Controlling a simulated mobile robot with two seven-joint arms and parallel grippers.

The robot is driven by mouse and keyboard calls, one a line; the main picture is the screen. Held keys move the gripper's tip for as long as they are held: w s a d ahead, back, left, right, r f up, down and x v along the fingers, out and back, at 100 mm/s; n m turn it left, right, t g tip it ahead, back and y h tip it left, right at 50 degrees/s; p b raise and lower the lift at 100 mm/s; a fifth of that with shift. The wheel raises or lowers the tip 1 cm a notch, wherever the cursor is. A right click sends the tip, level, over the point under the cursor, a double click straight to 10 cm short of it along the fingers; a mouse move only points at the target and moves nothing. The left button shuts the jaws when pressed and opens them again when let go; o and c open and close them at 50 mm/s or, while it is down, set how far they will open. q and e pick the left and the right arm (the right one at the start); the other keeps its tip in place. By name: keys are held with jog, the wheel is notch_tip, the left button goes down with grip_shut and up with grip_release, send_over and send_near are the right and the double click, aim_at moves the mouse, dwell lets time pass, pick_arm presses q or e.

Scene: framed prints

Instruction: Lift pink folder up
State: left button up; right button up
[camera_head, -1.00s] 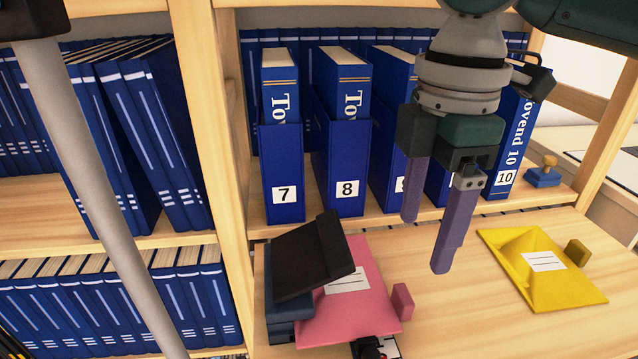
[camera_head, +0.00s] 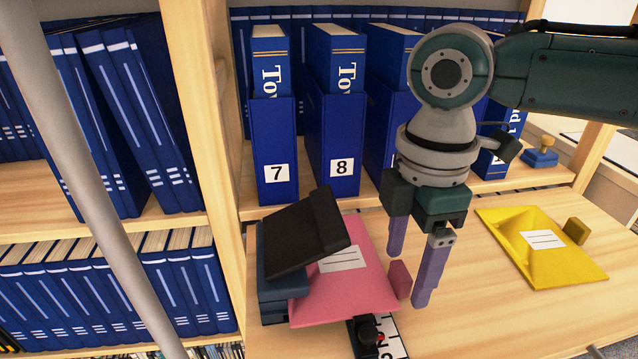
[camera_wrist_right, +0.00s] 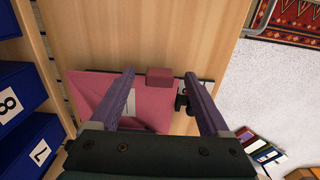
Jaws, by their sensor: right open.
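The pink folder (camera_head: 350,288) lies on the wooden desk, with a white label and a small pink block (camera_head: 400,277) at its right edge. A tilted black object (camera_head: 305,235) covers part of its left side. In the right wrist view the folder (camera_wrist_right: 90,92) is at left and the block (camera_wrist_right: 159,77) is ahead between the fingertips. My right gripper (camera_head: 409,279) is open and low at the folder's right edge, its fingers on either side of the block. Contact with the block cannot be told. My left gripper is out of view.
Blue items (camera_head: 280,290) are stacked at the folder's left. A dark stamp-like object (camera_head: 368,332) is in front of it. A yellow folder (camera_head: 545,250) lies at right. Blue numbered binders (camera_head: 333,145) stand behind. Bare desk (camera_head: 475,300) shows between the folders.

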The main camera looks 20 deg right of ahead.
jog(key=shift+f, duration=0.15)
grip_shut()
dwell(0.7)
